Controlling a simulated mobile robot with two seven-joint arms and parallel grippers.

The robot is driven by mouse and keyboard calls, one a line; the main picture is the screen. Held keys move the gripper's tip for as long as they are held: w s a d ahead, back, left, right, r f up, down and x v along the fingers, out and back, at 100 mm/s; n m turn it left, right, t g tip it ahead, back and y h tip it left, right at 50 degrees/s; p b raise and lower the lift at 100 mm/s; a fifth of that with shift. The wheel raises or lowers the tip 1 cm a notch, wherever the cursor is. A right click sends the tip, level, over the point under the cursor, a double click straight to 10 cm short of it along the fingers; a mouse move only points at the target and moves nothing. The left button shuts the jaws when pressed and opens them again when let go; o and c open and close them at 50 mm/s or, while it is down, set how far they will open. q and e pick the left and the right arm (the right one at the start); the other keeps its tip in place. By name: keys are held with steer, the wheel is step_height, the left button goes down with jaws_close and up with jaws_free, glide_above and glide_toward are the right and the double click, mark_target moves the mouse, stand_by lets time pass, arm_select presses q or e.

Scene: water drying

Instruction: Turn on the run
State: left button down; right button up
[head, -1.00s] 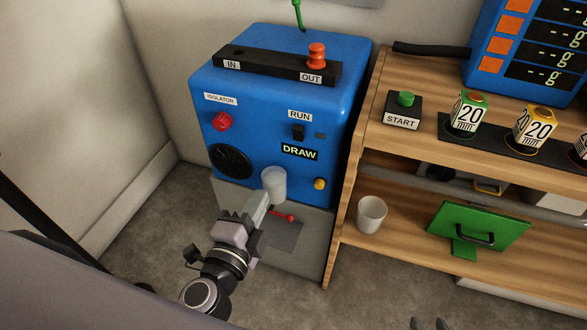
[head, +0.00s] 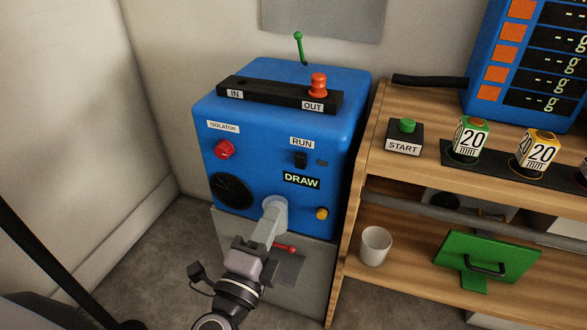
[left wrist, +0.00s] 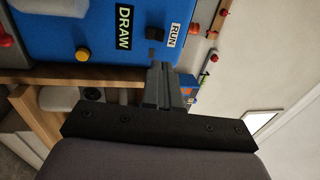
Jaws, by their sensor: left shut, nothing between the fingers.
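The blue machine (head: 240,105) stands against the wall. My left gripper (head: 273,214) is shut and empty, below and left of the switch in the head view. Its tip overlaps a pale round part (head: 278,204) low on the machine; I cannot tell whether they touch. In the left wrist view, the shut fingers (left wrist: 160,70) point toward the RUN label (left wrist: 174,35) and the dark switch (left wrist: 154,33), with a visible gap. My right gripper is not in view.
A red isolator knob (head: 224,150), a black round dial (head: 231,191) and a yellow knob (head: 321,213) share the machine's front. A wooden shelf (head: 350,235) stands close on the right, with a START button (head: 407,125) and a white cup (head: 375,246).

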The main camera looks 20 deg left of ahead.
mark_target(299, 159)
arm_select(q)
steer(key=w, duration=0.3)
steer(key=w+r+p, duration=0.1)
steer(key=w, duration=0.3)
steer(key=w+r, duration=0.1)
steer(key=w, duration=0.3)
steer(key=shift+d+p, duration=0.15)
steer(key=shift+p, duration=0.15)
steer(key=shift+w+r, duration=0.1)
steer(key=shift+w, duration=0.45)
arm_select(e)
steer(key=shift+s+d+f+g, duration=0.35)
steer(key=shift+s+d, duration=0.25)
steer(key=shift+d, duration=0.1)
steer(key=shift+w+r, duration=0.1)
